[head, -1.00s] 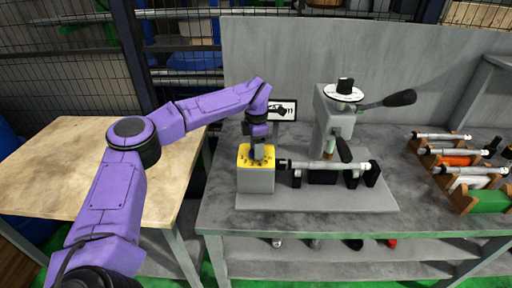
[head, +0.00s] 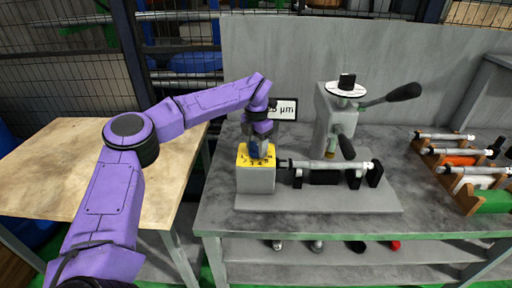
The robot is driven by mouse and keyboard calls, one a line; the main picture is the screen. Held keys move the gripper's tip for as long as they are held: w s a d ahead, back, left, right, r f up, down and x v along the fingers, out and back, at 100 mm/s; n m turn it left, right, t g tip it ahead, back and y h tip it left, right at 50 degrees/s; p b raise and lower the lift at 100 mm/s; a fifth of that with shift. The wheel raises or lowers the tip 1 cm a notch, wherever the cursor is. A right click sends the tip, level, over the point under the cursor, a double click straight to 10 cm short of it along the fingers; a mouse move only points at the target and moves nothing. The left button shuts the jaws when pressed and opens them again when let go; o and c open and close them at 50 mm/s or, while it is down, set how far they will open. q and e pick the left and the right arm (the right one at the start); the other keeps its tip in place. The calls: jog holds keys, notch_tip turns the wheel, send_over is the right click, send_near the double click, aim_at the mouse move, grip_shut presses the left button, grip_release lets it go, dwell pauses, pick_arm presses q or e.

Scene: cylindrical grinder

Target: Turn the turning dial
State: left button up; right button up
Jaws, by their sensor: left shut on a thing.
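The turning dial (head: 244,162) has a yellow, numbered top and sits on a grey block at the left end of the grinder's base. My left gripper (head: 259,156) points straight down onto the dial from above. It is shut on the dial's middle, where a bit of blue shows between the fingers; the fingers hide most of the grip. A small display (head: 286,109) behind the gripper reads in µm, its left part covered by my wrist. My right gripper is not in view.
The grinder (head: 333,120) has a white top dial and black-handled levers. A horizontal shaft (head: 320,165) lies close to the right of the gripper. Wooden racks (head: 466,197) with rods stand at the right. A wooden table (head: 50,170) is at the left.

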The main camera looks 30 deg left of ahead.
aim_at(257, 144)
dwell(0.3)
pick_arm(q)
jog(key=o, duration=1)
jog(key=shift+w, duration=0.1)
notch_tip(257, 144, up, 11)
jog(key=shift+f, duration=0.2)
